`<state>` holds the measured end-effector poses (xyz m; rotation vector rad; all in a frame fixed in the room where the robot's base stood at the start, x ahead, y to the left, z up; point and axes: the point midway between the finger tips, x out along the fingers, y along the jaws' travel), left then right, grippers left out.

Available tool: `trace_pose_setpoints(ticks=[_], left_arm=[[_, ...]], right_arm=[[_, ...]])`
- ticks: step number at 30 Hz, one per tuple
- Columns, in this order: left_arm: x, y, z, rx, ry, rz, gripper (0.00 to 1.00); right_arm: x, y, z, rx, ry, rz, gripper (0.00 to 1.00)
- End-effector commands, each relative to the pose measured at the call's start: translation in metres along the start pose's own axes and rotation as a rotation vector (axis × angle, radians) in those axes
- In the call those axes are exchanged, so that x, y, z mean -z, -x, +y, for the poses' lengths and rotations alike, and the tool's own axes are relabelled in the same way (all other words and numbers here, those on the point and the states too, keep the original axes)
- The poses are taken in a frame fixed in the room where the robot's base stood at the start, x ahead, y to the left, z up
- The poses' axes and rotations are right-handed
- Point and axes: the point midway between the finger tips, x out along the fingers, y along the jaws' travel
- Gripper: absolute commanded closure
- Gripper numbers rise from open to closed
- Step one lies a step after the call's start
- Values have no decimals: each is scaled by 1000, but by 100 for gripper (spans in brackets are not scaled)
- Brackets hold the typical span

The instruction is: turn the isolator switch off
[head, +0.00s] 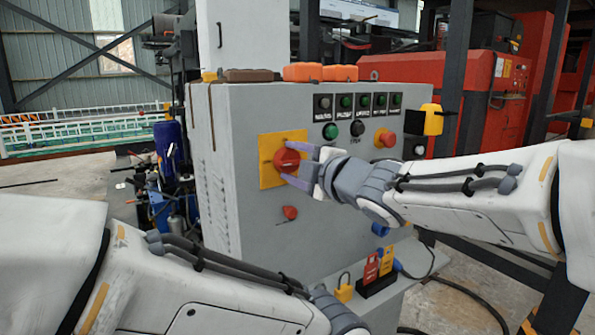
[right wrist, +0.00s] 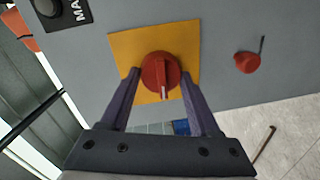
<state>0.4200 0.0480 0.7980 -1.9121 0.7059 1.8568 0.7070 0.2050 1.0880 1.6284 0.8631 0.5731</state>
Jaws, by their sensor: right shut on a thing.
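The isolator switch is a red round knob (head: 287,161) on a yellow plate (head: 268,180), on the left part of the grey cabinet front. In the right wrist view the knob (right wrist: 158,70) shows a raised handle bar with a pale mark toward the bottom of the picture. My right gripper (head: 293,164) is at the knob, with one purple finger on each side, shut on it; its fingers also show in the right wrist view (right wrist: 160,77). My left arm crosses the bottom left of the head view, and its fingers are out of frame.
The grey cabinet (head: 240,215) carries labelled buttons, a red mushroom button (head: 386,138) and a small red knob (head: 290,212) below the plate. Padlocks and tags (head: 372,272) stand on a low ledge. Orange cases (head: 318,72) lie on top.

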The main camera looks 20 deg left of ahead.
Motion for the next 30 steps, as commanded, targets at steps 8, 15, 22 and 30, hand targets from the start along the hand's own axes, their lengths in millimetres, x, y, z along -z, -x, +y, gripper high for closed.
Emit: trace_pose_setpoints(ticks=[8, 15, 22, 30], left_arm=[[0, -6, 0, 0, 0, 0, 100], [0, -6, 0, 0, 0, 0, 100], [0, -6, 0, 0, 0, 0, 100], [0, -6, 0, 0, 0, 0, 100]], right_arm=[[0, 0, 0, 0, 52, -5, 93], [0, 0, 0, 0, 58, -6, 93], [0, 0, 0, 0, 58, -5, 11], [0, 0, 0, 0, 55, -5, 7]])
